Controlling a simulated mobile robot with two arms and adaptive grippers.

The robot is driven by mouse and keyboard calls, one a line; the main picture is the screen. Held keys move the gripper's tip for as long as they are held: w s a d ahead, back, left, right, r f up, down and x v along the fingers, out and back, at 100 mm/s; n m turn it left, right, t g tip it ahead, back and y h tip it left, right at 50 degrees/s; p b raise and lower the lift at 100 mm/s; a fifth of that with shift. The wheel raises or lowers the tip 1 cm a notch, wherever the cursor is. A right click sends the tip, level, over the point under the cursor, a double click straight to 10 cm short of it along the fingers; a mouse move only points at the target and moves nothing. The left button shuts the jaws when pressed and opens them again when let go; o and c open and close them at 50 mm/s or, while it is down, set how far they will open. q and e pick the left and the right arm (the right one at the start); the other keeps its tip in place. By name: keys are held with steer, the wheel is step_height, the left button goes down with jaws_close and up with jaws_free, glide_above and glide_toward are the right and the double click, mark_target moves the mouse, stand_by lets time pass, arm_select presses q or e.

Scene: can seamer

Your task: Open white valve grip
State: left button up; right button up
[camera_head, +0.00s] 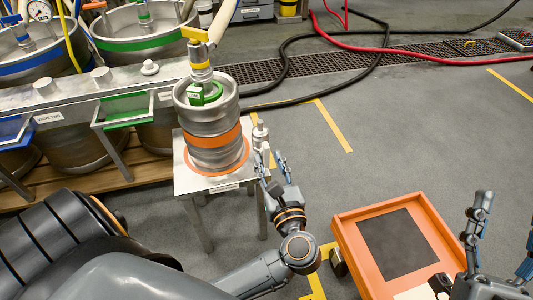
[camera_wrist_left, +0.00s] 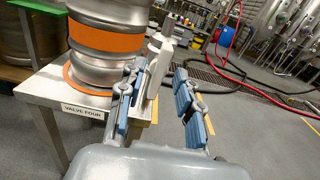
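A pale, whitish valve-like part (camera_head: 260,134) stands on the right corner of a metal stand (camera_head: 184,182), beside a steel keg (camera_head: 212,130) with an orange band. In the left wrist view, the pale part (camera_wrist_left: 157,66) rises just beyond my left gripper's left finger, which partly covers it. I cannot tell whether they touch. My left gripper (camera_head: 270,162) is open and empty, with its fingers pointing at the stand's right corner. My right gripper (camera_head: 504,232) is open at the lower right, away from the stand.
A label reading "VALVE FOUR" (camera_wrist_left: 83,111) is on the stand's front edge. An orange tray (camera_head: 430,226) with a dark mat lies at the lower right. Black (camera_head: 360,61) and red hoses cross the floor behind. Larger kegs (camera_head: 140,25) stand at the left.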

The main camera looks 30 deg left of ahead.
mark_target(267, 157)
arm_select(q)
steer(key=shift+x, duration=1.7)
arm_select(e)
steer(key=shift+s+d+r+t+y, duration=0.1)
steer(key=shift+s+r+t+y, duration=0.35)
steer(key=shift+s+r, duration=0.2)
arm_select(q)
jaws_close()
arm_select(e)
steer(key=shift+w, duration=0.15)
